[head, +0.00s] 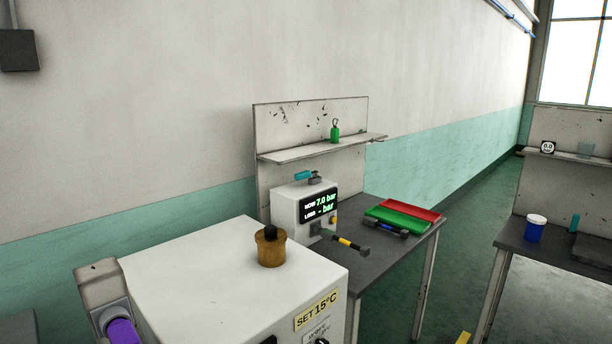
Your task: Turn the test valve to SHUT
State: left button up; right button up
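A white test box (294,207) stands on the dark bench (384,262) at the middle of the head view. Its black display (319,206) reads "NOW 7.0 bar" and "LOSS - bar". A small teal lever (303,175) on a grey fitting sits on top of the box. A yellow-and-black bar (350,244) sticks out from a grey block at the box's front, toward the lower right. I cannot tell which of these is the test valve, and I can read no SHUT mark. Neither of my grippers is in view.
A white cabinet (200,275) labelled "SET 15°C" fills the near foreground, with a brown black-topped jar (271,248) on it. Red and green trays (402,215) lie right of the box. A green weight (335,134) stands on the shelf above.

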aim_at(302, 175)
jog(key=i+l, duration=0.35)
jog(key=i, duration=0.15)
jog(key=i+l, duration=0.35)
jog(key=i, duration=0.15)
jog(key=l+z, duration=0.05)
